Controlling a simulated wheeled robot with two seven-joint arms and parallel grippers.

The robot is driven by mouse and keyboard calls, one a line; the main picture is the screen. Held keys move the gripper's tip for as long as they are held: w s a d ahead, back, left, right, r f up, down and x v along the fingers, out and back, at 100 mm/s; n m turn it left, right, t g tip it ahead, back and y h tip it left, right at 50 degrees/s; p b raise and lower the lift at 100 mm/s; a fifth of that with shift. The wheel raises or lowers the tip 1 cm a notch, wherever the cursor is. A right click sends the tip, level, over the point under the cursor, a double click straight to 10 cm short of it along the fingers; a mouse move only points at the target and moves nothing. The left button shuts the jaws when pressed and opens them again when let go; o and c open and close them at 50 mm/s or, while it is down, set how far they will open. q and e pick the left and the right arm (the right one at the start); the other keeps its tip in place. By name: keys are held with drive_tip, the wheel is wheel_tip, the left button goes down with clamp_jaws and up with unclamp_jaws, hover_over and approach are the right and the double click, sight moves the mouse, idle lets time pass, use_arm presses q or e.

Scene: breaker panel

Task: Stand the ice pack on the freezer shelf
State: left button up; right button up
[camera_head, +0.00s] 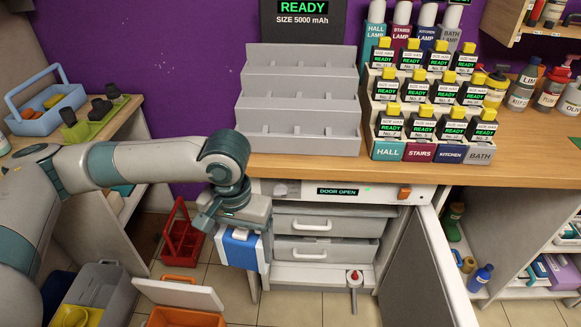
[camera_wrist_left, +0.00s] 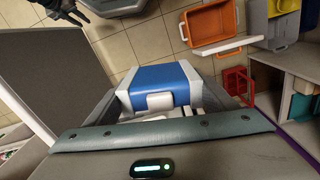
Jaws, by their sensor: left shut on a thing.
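The ice pack is a blue block with white ends (camera_head: 240,250), seen in the head view hanging at the left front edge of the open freezer (camera_head: 325,237). My left gripper (camera_head: 242,226) is shut on it from above. In the left wrist view the ice pack (camera_wrist_left: 163,78) sits between my left gripper's fingers (camera_wrist_left: 163,100), its white cap towards the camera. The freezer has a lit "DOOR OPEN" panel, two grey drawers (camera_head: 322,224) with white handles, and a pale bottom ledge (camera_head: 310,275). My arm hides part of its left side.
The freezer door (camera_head: 425,270) stands open to the right. An orange box (camera_head: 185,300), a red caddy (camera_head: 183,238) and a grey bin (camera_head: 102,285) stand on the floor at left. The counter (camera_head: 330,168) overhangs the freezer.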

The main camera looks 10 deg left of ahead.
use_arm(q)
drive_tip(key=s+f, duration=0.3)
drive_tip(key=f, duration=0.9)
drive_tip(key=shift+s+f, duration=0.2)
drive_tip(key=shift+s, duration=0.15)
drive_tip(key=shift+s, duration=0.1)
